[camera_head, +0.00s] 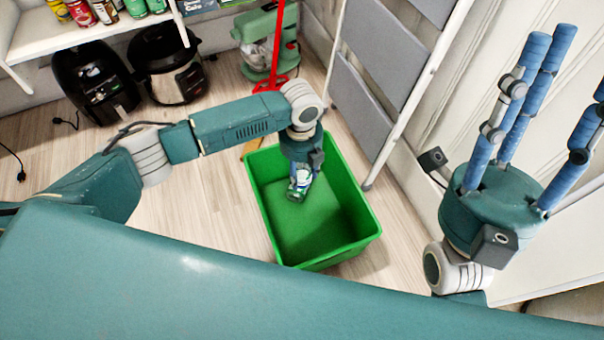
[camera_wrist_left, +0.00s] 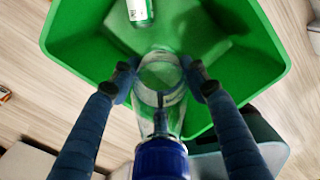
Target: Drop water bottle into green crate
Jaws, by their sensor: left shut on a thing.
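The green crate (camera_head: 345,232) stands on the wood floor in the head view, and its inside fills much of the left wrist view (camera_wrist_left: 250,60). My left gripper (camera_wrist_left: 160,78) points down over the crate; it also shows in the head view (camera_head: 304,168). A green and white can-like item (camera_wrist_left: 140,11) is inside the crate in the wrist view. My right gripper (camera_head: 572,70) is raised at the right, fingers spread and empty, away from the crate.
A grey step ladder (camera_head: 375,90) stands just behind and right of the crate. A red-handled tool (camera_head: 277,50) and a green mixer (camera_head: 262,45) are behind it. Black appliances (camera_head: 172,65) stand under a shelf with cans (camera_head: 105,12).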

